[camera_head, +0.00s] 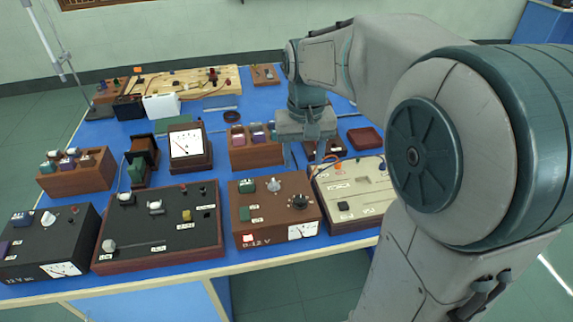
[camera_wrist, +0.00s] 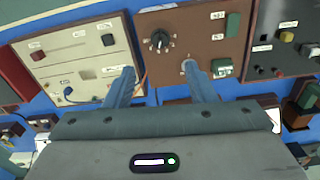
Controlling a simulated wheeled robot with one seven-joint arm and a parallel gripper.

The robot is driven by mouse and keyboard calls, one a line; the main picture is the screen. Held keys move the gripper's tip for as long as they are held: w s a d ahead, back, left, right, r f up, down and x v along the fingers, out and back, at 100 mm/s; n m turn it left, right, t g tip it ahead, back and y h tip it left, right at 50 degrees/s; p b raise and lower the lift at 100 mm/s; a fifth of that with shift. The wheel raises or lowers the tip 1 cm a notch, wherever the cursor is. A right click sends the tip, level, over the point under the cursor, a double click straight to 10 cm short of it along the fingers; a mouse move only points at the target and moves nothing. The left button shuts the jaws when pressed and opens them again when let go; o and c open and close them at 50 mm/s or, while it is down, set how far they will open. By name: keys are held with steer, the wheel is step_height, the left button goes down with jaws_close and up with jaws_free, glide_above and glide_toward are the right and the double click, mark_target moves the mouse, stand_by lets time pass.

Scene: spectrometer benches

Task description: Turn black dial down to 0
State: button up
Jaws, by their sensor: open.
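The black dial (camera_head: 300,201) is a round knob on the brown box (camera_head: 246,216) labelled 0-12 V, above a small white meter (camera_head: 303,230). In the wrist view the black dial (camera_wrist: 159,40) has white scale marks around it and lies beyond the gap between my fingers. My gripper (camera_wrist: 158,69) is open and empty, apart from the dial. In the head view my gripper (camera_head: 306,150) hangs over the bench behind the brown box. A pale grey knob (camera_head: 274,184) sits left of the dial; in the wrist view my right-hand finger is close to it. The dial's exact setting is too small to read.
A cream panel box (camera_head: 345,180) with orange wires stands right of the brown box. A dark box (camera_head: 157,228) with knobs stands at its left. A white-faced meter (camera_head: 188,143) and a wooden block with coloured parts (camera_head: 245,150) stand behind. Little free bench separates the boxes.

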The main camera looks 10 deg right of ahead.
mark_target(300, 198)
steer(key=f, duration=0.4)
steer(key=w+f, duration=0.1)
steer(key=f, duration=0.9)
steer(key=shift+w, duration=0.15)
steer(key=c, duration=1)
